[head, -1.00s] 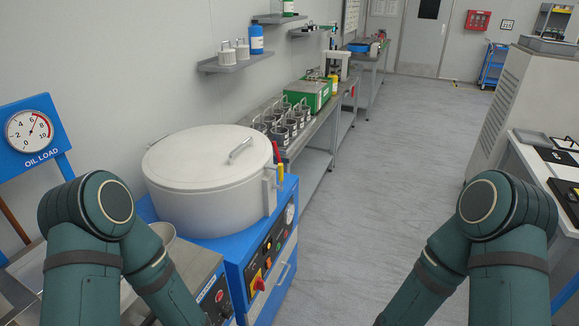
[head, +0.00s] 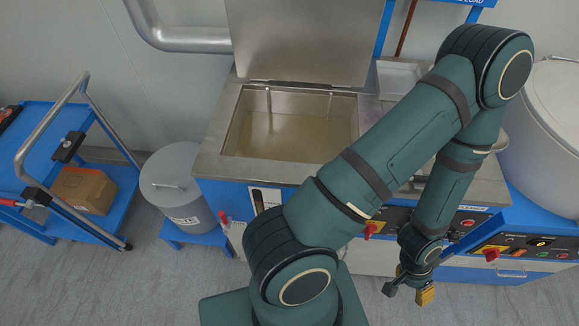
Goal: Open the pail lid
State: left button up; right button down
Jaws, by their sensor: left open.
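The grey pail (head: 187,213) stands on a low blue stand left of the blue machine. Its round lid (head: 172,170) lies on top and looks closed, with a small bar handle (head: 168,186) on it. A label is on the pail's front. My left gripper (head: 407,292) hangs open and empty in front of the machine, well to the right of the pail and apart from it. My left arm crosses the middle of the view. My right gripper is not in view.
A blue cart (head: 88,215) with a cardboard box (head: 85,190) stands left of the pail. The open metal tank (head: 290,125) is to its right, its cover raised. A large white vessel (head: 550,130) is at the far right. Floor in front of the pail is clear.

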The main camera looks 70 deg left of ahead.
aim_at(165, 181)
jog(key=k+j+u, duration=0.1)
jog(key=k+u, duration=0.4)
jog(key=l+u, duration=0.1)
jog(key=u, duration=1.35)
jog(key=i+l, duration=0.2)
jog(key=l, duration=0.15)
jog(key=i+l+u, duration=0.1)
jog(key=l, duration=0.3)
jog(key=k+j+u, duration=0.15)
jog(key=u, duration=0.15)
jog(key=j+u, duration=0.7)
jog(key=u, duration=0.2)
